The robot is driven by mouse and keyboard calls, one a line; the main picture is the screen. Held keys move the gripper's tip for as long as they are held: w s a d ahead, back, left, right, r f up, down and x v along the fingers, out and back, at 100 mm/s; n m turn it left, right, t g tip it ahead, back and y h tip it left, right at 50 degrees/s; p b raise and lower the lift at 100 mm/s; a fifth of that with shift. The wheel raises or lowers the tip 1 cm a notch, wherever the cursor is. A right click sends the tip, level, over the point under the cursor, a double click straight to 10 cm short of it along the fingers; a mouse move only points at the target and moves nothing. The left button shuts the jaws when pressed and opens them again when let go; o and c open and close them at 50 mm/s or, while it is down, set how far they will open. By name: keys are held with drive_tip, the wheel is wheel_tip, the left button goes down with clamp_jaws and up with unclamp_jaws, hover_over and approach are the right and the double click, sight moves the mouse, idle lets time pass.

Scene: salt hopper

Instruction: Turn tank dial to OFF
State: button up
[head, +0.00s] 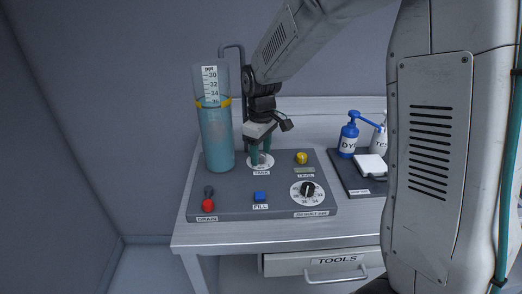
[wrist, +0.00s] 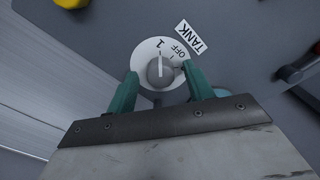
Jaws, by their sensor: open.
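The tank dial is a grey knob (wrist: 162,74) on a round white plate, with a TANK label (wrist: 190,37) beside it in the wrist view. Its white pointer line points up toward the mark 1; OFF is printed to the right of that. In the head view the dial's white plate (head: 268,164) is at the back middle of the grey panel, partly hidden by my fingers. My gripper (wrist: 161,76) is open, with one green finger on each side of the knob. In the head view my gripper (head: 260,157) points down over the dial. Whether the fingers touch the knob is unclear.
A clear cylinder of teal liquid (head: 217,140) stands close left of my gripper. A blue bottle (head: 348,138) stands right.

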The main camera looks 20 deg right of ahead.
drive_tip(key=c, duration=1)
drive_tip(key=shift+o, duration=0.2)
drive_tip(key=shift+m, duration=0.3)
drive_tip(key=m, duration=0.3)
drive_tip(key=shift+m, duration=0.3)
drive_tip(key=shift+a+m, duration=0.1)
drive_tip(key=shift+m, duration=2.1)
drive_tip(key=o, duration=1)
drive_tip(key=shift+c, duration=0.2)
